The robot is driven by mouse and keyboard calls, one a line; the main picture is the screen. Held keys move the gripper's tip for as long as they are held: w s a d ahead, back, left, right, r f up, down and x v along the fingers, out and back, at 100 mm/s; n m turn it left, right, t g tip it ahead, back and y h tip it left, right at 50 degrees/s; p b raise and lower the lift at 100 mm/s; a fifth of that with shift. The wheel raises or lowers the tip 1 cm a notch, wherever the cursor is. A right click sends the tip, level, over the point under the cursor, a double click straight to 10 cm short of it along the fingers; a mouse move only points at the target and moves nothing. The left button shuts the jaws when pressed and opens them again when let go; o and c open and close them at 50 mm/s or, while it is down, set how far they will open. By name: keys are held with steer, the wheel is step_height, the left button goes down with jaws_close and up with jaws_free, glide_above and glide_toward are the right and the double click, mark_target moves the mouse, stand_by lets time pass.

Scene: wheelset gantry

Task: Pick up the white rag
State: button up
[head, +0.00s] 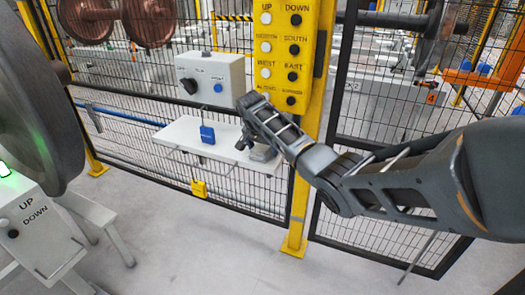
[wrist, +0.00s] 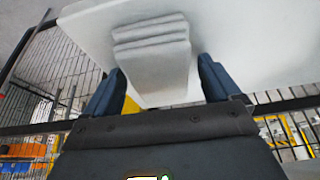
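The white rag (wrist: 152,42) is a folded, layered cloth lying on the white shelf (wrist: 235,25). In the wrist view my gripper (wrist: 161,63) is open, with one dark finger on each side of the rag. A gap shows beside the fingers, and I see no clear grip on the cloth. In the head view my gripper (head: 243,142) is at the right part of the shelf (head: 178,134). The rag (head: 264,153) shows there as a greyish patch, partly hidden by my gripper and wrist.
A blue padlock (head: 207,134) stands on the shelf left of my gripper. A yellow padlock (head: 198,188) hangs below the front edge. A grey control box (head: 209,78) is above, and a yellow button panel (head: 281,55) is on the post. Mesh fence stands behind.

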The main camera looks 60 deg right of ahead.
mark_target(262, 146)
steer(key=c, duration=0.9)
step_height(262, 146, up, 10)
steer(key=shift+r, duration=0.1)
